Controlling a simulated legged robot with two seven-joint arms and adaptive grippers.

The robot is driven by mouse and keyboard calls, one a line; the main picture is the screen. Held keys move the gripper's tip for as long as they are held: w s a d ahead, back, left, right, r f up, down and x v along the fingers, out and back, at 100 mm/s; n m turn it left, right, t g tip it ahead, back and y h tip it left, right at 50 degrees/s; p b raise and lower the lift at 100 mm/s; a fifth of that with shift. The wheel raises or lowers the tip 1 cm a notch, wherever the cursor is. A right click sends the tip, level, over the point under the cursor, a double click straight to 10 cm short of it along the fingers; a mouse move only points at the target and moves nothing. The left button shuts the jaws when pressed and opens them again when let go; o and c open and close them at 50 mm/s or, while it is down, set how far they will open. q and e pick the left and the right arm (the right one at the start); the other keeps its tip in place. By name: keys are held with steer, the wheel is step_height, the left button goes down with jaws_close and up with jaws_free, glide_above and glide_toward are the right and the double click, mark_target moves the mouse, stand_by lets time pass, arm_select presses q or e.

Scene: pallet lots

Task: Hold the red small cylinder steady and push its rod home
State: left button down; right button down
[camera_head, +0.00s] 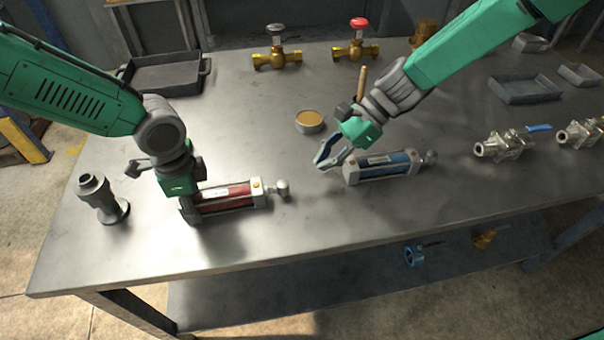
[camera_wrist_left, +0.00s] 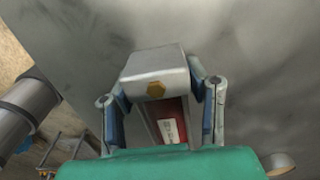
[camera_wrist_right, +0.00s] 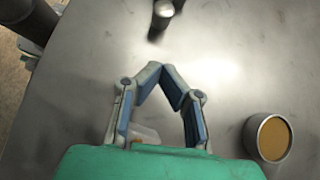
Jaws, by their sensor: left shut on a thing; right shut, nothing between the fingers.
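The red small cylinder (camera_head: 228,196) lies on the table in the head view, with its rod and round knob (camera_head: 282,188) sticking out to the right. My left gripper (camera_head: 187,210) is shut on its left end. In the left wrist view the fingers (camera_wrist_left: 162,95) sit on both sides of the grey end block (camera_wrist_left: 155,68), with the red body (camera_wrist_left: 171,122) below it. My right gripper (camera_head: 330,160) is shut and empty above the table, right of the knob and apart from it. Its fingertips (camera_wrist_right: 167,78) converge in the right wrist view.
A blue cylinder (camera_head: 385,167) lies close to my right gripper. A round tin (camera_head: 310,121) stands behind, and a grey pipe fitting (camera_head: 101,198) stands left. Brass valves (camera_head: 277,57), a dark tray (camera_head: 165,73) and steel valves (camera_head: 503,146) lie farther off. The front centre is clear.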

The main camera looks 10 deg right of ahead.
steer(key=v, duration=0.5)
steer(key=shift+d+r, duration=0.25)
steer(key=shift+d, duration=0.1)
arm_select(q)
steer(key=c, duration=0.8)
jaws_free()
steer(key=shift+a, duration=0.1)
